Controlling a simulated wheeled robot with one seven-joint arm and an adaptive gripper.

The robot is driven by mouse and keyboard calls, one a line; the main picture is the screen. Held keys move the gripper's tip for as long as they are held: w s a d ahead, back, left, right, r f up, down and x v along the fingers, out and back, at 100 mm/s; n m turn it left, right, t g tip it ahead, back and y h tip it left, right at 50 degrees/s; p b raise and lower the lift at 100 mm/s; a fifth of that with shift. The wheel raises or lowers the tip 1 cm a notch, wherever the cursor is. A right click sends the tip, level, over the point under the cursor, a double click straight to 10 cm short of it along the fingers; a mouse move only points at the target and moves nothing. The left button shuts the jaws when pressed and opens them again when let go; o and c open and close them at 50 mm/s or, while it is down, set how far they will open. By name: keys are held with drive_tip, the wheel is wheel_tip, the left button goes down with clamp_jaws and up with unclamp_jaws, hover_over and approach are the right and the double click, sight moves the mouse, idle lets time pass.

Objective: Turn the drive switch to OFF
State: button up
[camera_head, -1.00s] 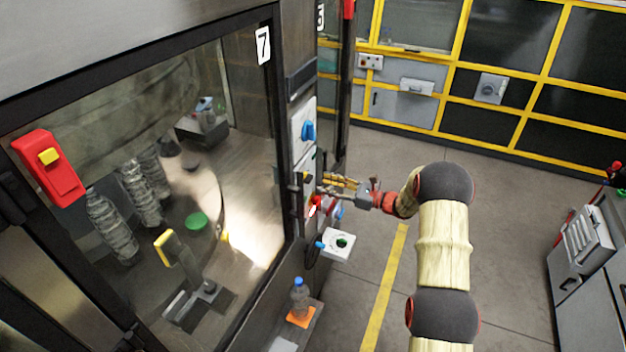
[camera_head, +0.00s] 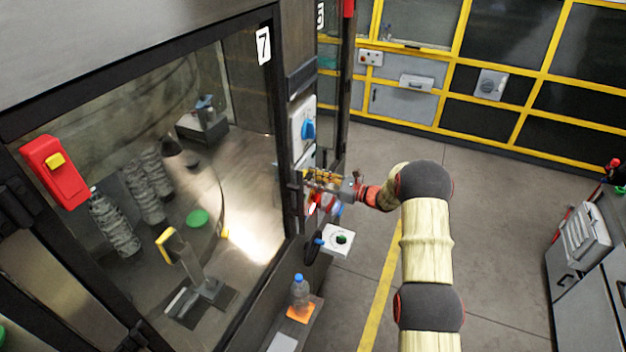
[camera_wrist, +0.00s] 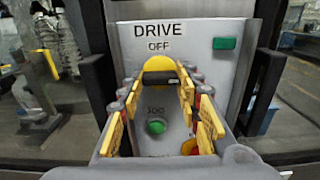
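The drive switch (camera_wrist: 160,78) shows in the wrist view as a yellow disc with a black bar lying about level across it. It sits under the DRIVE label (camera_wrist: 157,29) and the word OFF (camera_wrist: 159,45) on a grey panel (camera_wrist: 200,70). My gripper (camera_wrist: 159,90) is open, with yellow-padded fingers left and right of the switch's lower part. I cannot tell whether the pads touch the bar. In the head view my gripper (camera_head: 312,180) is at the machine's side panel and hides the switch.
A green button (camera_wrist: 156,127) lies below the switch, between my fingers. A green rectangle (camera_wrist: 224,43) is at upper right. Dark handles (camera_wrist: 98,88) flank the panel. In the head view, a blue rotary switch (camera_head: 308,130) is above my gripper and a white button box (camera_head: 338,240) below it.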

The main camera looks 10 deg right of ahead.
drive_tip(key=c, duration=0.4)
drive_tip(key=shift+c, duration=0.3)
drive_tip(key=shift+f+n+b, duration=0.1)
drive_tip(key=shift+n+b, duration=0.2)
drive_tip(key=shift+b, duration=0.55)
drive_tip(key=n+b, duration=1.7)
drive_tip(key=b, duration=1.5)
drive_tip(key=shift+b, duration=0.4)
drive_tip(key=shift+n, duration=0.3)
